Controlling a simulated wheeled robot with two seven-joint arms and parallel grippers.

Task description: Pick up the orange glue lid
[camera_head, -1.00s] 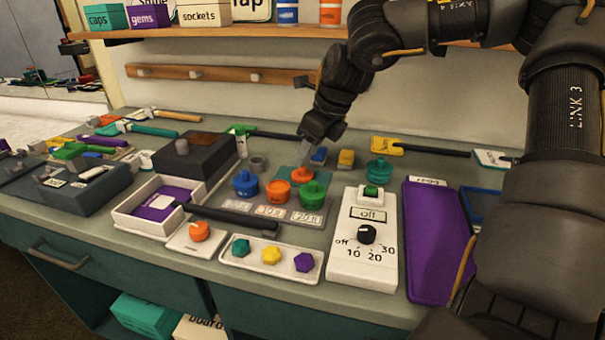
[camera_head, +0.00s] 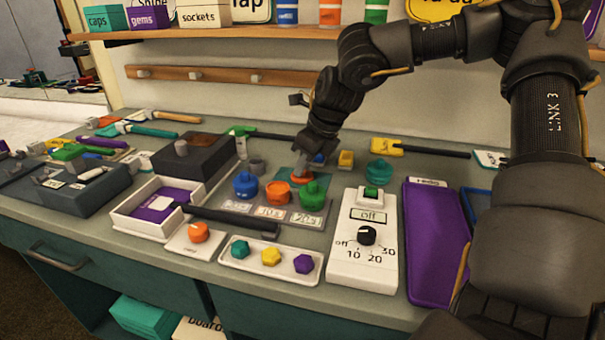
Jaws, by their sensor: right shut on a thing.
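The fingers and wrist hide part of the lid. The lid appears still down at the mat; any gap beneath it cannot be told. My left gripper is not in view.
A blue knobbed piece (camera_head: 245,186), an orange piece (camera_head: 276,192) and a green one (camera_head: 312,194) stand close in front. A white timer box (camera_head: 362,262) and purple tray (camera_head: 434,240) stand right.

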